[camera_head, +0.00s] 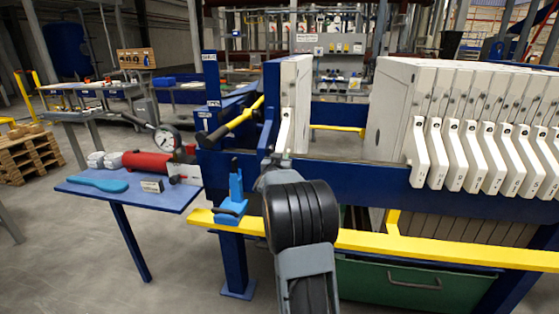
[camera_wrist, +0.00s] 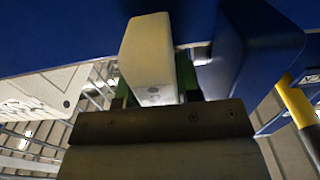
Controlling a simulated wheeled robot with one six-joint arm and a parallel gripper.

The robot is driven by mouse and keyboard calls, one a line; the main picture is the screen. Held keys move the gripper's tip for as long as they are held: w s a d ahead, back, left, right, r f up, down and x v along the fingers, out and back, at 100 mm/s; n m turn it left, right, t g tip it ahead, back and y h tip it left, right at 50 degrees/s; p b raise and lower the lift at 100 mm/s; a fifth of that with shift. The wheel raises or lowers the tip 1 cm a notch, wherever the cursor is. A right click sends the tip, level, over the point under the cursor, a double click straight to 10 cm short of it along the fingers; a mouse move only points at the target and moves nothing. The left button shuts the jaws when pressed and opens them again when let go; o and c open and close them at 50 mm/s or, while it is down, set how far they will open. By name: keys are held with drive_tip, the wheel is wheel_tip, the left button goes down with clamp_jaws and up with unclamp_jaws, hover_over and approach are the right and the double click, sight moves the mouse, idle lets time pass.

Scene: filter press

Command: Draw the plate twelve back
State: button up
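A single white plate (camera_head: 297,85) stands upright at the left end of the press, apart from the pack on the right. Its number is not readable. My gripper (camera_head: 280,162) is at the lower end of this plate's white handle (camera_head: 282,130), mostly hidden behind my wrist. In the wrist view, a white handle end (camera_wrist: 150,60) lies between the fingers of my gripper (camera_wrist: 155,98), with dark green strips close on both sides. Whether the fingers press on it cannot be told.
The pack of white plates (camera_head: 395,110) with numbered handles fills the right of the press. A wide gap lies between. A yellow rail (camera_head: 380,241) runs along the front, above a green tub (camera_head: 400,285). A blue side table (camera_head: 140,192) holds a red cylinder (camera_head: 147,162) and gauge.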

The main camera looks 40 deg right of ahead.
drive_tip(key=shift+o, duration=1.4)
drive_tip(key=shift+d, duration=0.15)
drive_tip(key=shift+o, duration=0.9)
drive_tip(key=v, duration=1.4)
drive_tip(key=shift+w, duration=0.15)
